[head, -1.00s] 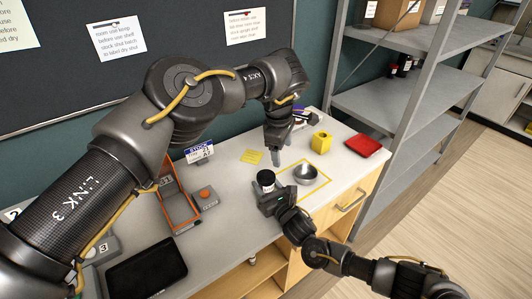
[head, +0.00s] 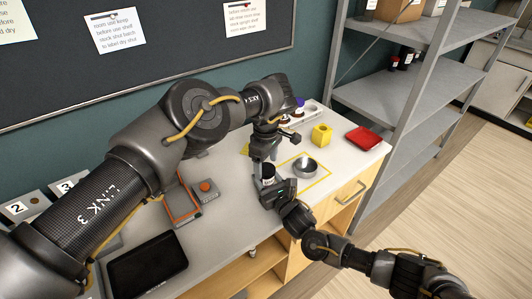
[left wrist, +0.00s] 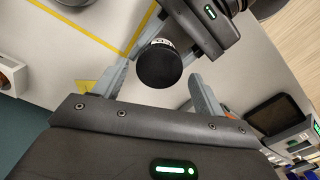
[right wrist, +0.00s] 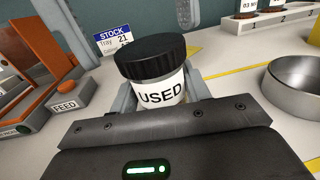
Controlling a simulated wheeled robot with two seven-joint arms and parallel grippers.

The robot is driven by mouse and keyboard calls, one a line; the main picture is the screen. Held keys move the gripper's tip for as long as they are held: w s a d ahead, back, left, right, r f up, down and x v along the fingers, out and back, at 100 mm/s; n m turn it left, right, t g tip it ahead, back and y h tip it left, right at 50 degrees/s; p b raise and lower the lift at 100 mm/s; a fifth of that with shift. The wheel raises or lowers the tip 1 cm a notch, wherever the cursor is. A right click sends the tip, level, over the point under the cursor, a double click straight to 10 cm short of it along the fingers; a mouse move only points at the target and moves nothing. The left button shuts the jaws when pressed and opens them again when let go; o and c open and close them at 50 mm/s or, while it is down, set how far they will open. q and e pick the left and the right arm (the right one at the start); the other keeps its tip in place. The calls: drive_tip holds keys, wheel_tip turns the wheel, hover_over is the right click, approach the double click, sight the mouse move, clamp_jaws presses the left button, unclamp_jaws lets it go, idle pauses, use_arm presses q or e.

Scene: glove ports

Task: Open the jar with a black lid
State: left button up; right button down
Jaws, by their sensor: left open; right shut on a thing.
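The jar with a black lid (right wrist: 160,90) has a white label reading "USED" and stands upright in the right wrist view. My right gripper (head: 269,187) is shut on the jar's body below the lid, at the front of the worktop. My left gripper (head: 264,155) is above the jar, pointing down, with its fingers apart. In the left wrist view the round black lid (left wrist: 160,64) lies between and just beyond the open fingers of my left gripper (left wrist: 158,88). I see no contact between those fingers and the lid.
A metal bowl (head: 305,168) stands inside a yellow outline right of the jar. An orange frame (head: 181,205), a feed button (head: 206,188) and a black tablet (head: 147,264) are on the left.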

use_arm(q)
drive_tip(key=shift+f, duration=0.7)
